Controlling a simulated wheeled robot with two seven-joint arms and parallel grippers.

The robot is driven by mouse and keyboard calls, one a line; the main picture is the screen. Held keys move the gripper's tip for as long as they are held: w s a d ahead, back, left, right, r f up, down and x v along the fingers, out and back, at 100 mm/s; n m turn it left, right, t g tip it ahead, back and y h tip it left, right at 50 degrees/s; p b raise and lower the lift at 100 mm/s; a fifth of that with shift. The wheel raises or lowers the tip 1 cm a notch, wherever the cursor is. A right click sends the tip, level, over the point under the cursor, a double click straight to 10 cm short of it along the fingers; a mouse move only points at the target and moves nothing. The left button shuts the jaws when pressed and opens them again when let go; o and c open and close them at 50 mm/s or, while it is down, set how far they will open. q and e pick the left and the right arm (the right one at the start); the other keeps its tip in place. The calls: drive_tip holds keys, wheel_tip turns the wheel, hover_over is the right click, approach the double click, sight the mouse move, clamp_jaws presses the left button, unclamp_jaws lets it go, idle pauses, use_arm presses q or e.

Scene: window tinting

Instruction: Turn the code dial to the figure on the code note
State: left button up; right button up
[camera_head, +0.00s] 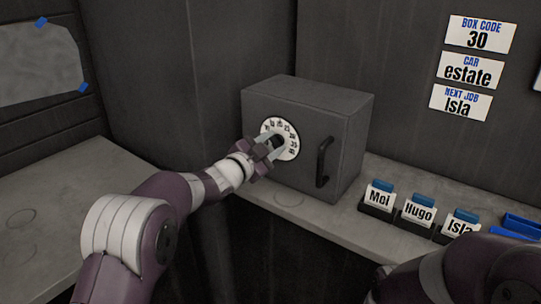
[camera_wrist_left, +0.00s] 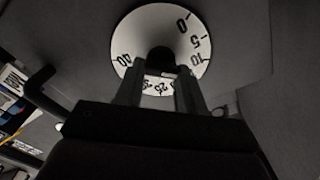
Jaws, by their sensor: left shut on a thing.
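The box code note (camera_head: 477,36) is on the back wall in the head view and reads 30. The round white code dial (camera_head: 292,152) is on the front of a grey box (camera_head: 308,112). My left gripper (camera_head: 268,149) is at the dial, shut on its dark knob. In the left wrist view the dial (camera_wrist_left: 140,35) shows 0, 5 and 10 at the right and 40 at the left. My left gripper's fingers (camera_wrist_left: 160,78) straddle the knob (camera_wrist_left: 160,58) and hide part of the dial. Some lower figures show between them, too small to read surely. My right gripper is not in view.
The box has a dark handle (camera_head: 324,162) right of the dial. Name cards Moi (camera_head: 380,197), Hugo (camera_head: 418,209) and Isla (camera_head: 459,224) stand on the shelf (camera_head: 349,214) at the right. Blue trays (camera_head: 522,225) are beyond them. The left counter (camera_head: 50,190) is clear.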

use_arm(q)
drive_tip(key=m+b, duration=0.5)
drive_tip(key=shift+f+m, duration=0.3)
drive_tip(key=shift+f, duration=0.1)
drive_tip(key=m+b, duration=0.4)
drive_tip(key=m, duration=0.1)
drive_tip(key=shift+f, duration=0.15)
drive_tip(key=m+b, duration=0.6)
drive_tip(key=m, duration=0.4)
drive_tip(key=shift+m, duration=0.6)
drive_tip(key=o, duration=1)
drive_tip(key=shift+o, duration=0.2)
